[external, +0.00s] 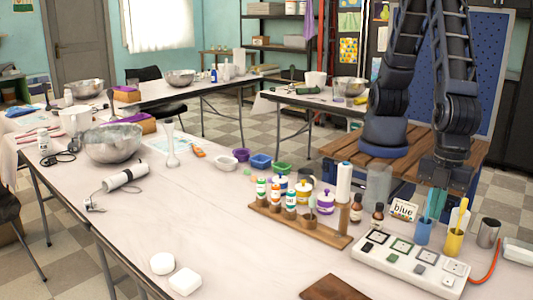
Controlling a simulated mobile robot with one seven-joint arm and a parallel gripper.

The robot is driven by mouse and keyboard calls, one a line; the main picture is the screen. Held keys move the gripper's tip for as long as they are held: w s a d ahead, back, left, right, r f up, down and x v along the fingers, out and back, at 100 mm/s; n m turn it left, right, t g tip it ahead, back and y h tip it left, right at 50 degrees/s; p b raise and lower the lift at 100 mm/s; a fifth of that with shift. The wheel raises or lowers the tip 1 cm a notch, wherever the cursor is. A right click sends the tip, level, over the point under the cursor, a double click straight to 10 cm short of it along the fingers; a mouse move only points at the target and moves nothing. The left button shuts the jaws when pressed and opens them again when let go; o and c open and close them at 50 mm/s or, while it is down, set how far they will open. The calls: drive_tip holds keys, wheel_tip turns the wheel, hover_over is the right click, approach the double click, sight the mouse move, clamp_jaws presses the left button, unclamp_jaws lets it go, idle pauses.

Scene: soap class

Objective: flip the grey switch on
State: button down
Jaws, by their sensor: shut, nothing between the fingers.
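A white power strip (410,266) lies near the front right of the nearest table, with a row of framed sockets and small switches in different colours. The grey switch (420,269) is the small grey one, third from the left, in its front row. I cannot tell its on or off position at this size. My gripper (443,187) is shut and empty. It points down above and behind the strip, near the cups of tools, apart from the switch. Its fingertips are small and dark and hard to make out.
A blue cup (423,232) and a yellow cup (453,242) with tools stand behind the strip. An orange cord (494,262) runs at the right.

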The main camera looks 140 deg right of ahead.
sight(419, 270)
drive_tip(key=shift+w, duration=0.1)
drive_tip(key=f, duration=0.4)
drive_tip(key=w+f, duration=0.1)
drive_tip(key=f, duration=0.8)
drive_tip(key=shift+w+f, duration=0.35)
drive_tip(key=shift+f, duration=0.05)
drive_tip(key=shift+w+f, duration=0.1)
drive_tip(key=shift+f, duration=0.2)
drive_tip(key=shift+r, duration=0.1)
drive_tip(key=shift+s, duration=0.25)
drive_tip(key=shift+s+r, duration=0.15)
drive_tip(key=shift+s, duration=0.4)
drive_tip(key=shift+r, duration=0.1)
